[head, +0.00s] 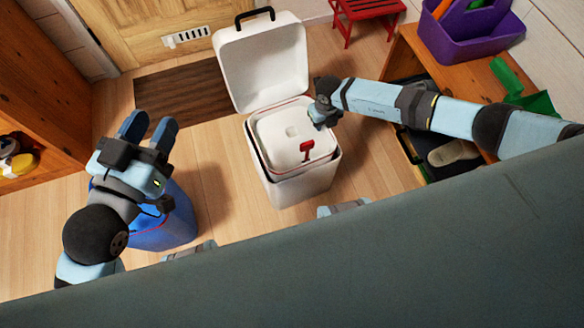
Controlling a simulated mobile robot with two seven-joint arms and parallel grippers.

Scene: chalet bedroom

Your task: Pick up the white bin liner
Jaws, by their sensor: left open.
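The white bin liner (276,135) sits inside an open white bin (302,190), its pale top showing at the mouth. A red tie or handle (307,149) lies on its front right part. My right gripper (321,115) is at the back right of the bin mouth, by the rim and the liner's edge. Its fingers are mostly hidden, so I cannot tell whether it touches or holds anything. My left gripper (148,131) is open and empty, above and beside a blue bin, left of the white bin.
The white lid (262,62) stands raised behind the bin. The blue bin (166,232) is partly under my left arm. A red stool (368,14) is behind, and a wooden bench with a purple caddy (470,38) is at right. Bare floor lies between the two bins.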

